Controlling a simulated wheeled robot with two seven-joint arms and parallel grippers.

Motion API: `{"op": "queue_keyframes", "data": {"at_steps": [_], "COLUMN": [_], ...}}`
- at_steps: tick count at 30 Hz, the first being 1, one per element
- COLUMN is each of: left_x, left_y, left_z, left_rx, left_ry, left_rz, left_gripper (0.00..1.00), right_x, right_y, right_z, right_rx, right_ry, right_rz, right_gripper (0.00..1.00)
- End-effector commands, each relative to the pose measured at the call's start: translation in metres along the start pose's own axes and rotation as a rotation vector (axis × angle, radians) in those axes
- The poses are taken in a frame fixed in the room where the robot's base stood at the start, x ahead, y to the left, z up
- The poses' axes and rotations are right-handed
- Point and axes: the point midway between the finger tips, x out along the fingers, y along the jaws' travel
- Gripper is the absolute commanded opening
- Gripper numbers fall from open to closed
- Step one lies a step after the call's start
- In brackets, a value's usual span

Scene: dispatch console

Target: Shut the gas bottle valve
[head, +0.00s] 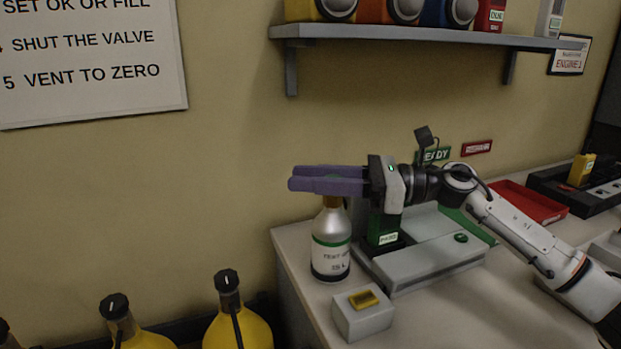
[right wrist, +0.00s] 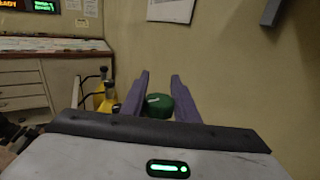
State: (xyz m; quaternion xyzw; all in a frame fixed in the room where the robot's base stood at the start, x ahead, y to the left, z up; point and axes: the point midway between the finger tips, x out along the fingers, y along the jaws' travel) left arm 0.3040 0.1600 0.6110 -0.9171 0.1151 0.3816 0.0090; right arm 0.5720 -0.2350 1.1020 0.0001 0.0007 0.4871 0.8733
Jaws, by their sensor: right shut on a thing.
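The gas bottle (head: 331,250) is silver with a green band and a white label. It stands upright at the left end of the counter, with a brass-coloured neck. My right gripper (head: 300,178) reaches in from the right, level, with its purple fingers over the bottle's top. Its fingers (right wrist: 160,76) are shut on the green valve knob (right wrist: 158,106), one on each side. In the head view the fingers hide most of the knob. My left gripper is not in view.
A grey bench unit (head: 430,260) stands right of the bottle, and a small box with a yellow button (head: 364,318) in front. Yellow cylinders (head: 238,330) stand on the left below. A red tray (head: 528,203) lies behind my arm. A shelf (head: 420,38) hangs above.

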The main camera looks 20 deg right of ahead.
Motion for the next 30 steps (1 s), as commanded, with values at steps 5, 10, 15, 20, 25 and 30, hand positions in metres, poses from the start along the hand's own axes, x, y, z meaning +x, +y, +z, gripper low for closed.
{"op": "queue_keyframes", "data": {"at_steps": [5, 10, 15, 20, 25, 30], "left_x": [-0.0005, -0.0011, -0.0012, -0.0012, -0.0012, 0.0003], "left_y": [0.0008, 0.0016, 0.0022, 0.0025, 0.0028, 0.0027], "left_z": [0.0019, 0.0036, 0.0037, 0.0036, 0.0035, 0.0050], "left_rx": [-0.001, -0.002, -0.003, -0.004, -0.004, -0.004], "left_ry": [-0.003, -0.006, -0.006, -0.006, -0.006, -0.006], "left_rz": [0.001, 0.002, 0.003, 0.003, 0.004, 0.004], "left_gripper": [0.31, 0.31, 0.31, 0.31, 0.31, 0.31], "right_x": [-0.0009, -0.0008, -0.0008, -0.0008, -0.0007, -0.0041], "right_y": [-0.0032, -0.0042, -0.0044, -0.0043, -0.0042, -0.0041], "right_z": [-0.0014, -0.0004, -0.0003, -0.0002, 0.0000, -0.0014], "right_rx": [-0.002, 0.000, 0.000, 0.000, -0.001, 0.000], "right_ry": [0.004, -0.001, -0.001, -0.001, -0.001, 0.000], "right_rz": [-0.085, -0.110, -0.109, -0.109, -0.108, -0.109], "right_gripper": [0.05, 0.05, 0.05, 0.46, 0.46, 0.46]}}
